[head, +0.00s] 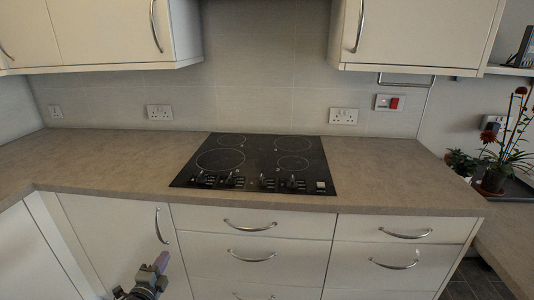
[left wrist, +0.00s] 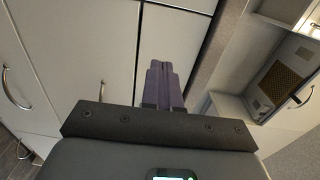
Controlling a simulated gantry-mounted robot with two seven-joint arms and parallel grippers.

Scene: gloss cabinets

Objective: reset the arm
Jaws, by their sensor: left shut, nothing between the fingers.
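My left gripper (head: 157,264) is low at the bottom left of the head view, in front of the base cabinet door below the counter. It points upward and holds nothing. In the left wrist view its two purple fingers (left wrist: 163,80) are together, with cabinet fronts behind them. The gripper looks apart from the door handle (head: 161,226) just above it. My right gripper is not in either view.
A beige counter (head: 110,160) with a black hob (head: 255,163) runs across the scene, clear otherwise. Drawers with curved handles (head: 250,226) are right of the gripper. Wall cabinets (head: 100,30) hang above. Potted plants (head: 493,178) stand at the right.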

